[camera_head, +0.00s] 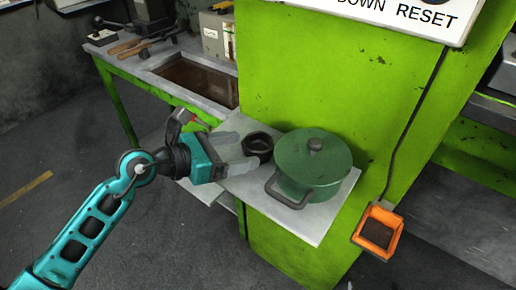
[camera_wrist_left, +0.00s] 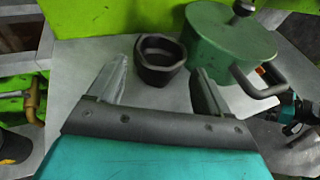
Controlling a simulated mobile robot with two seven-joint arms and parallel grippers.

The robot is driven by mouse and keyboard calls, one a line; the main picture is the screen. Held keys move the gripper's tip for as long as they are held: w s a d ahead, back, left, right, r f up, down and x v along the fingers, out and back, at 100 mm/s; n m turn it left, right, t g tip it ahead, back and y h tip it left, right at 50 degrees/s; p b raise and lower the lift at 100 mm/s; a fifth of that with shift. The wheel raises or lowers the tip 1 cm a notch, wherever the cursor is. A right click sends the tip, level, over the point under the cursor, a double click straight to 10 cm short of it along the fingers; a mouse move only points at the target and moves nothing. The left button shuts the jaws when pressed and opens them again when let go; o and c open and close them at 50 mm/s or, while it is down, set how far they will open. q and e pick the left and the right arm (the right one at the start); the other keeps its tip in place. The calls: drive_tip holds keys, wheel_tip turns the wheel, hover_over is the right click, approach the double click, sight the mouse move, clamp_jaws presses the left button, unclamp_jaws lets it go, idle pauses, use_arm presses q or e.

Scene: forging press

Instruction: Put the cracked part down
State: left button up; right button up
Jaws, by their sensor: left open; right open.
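A dark, hollow, ring-like part (camera_head: 260,143) with an angular outside stands on the grey shelf (camera_head: 312,226), left of a green lidded pot. I take it for the cracked part, though no crack can be made out. My left gripper (camera_head: 246,150) is open, with its fingertips close to the part. In the left wrist view the part (camera_wrist_left: 158,67) shows between and slightly beyond the tips of the left gripper (camera_wrist_left: 160,72). No clear contact shows. My right gripper is not seen; a small piece of teal arm shows at the right edge of the left wrist view.
The green pot (camera_head: 312,165) stands close right of the part, its handle toward the front. The green press body (camera_head: 330,70) rises behind the shelf. An orange tray (camera_head: 358,240) hangs at the right. A workbench (camera_head: 128,68) with tongs is at the back left.

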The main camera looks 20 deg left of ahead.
use_arm(q)
drive_tip(key=x, duration=0.4)
drive_tip(key=shift+w+f, duration=0.1)
drive_tip(key=shift+f, duration=0.1)
drive_tip(key=shift+c, duration=0.4)
drive_tip(key=c, duration=0.9)
drive_tip(key=shift+r, duration=0.2)
wheel_tip(320, 180, up, 19)
drive_tip(key=p, duration=0.3)
drive_tip(key=n+t+y, duration=0.2)
drive_tip(key=n+y, duration=0.1)
hover_over(245, 149)
drive_tip(key=s+a, duration=0.4)
drive_tip(key=f, duration=0.9)
drive_tip(key=shift+s+d+f, duration=0.15)
drive_tip(key=shift+d+f, duration=0.05)
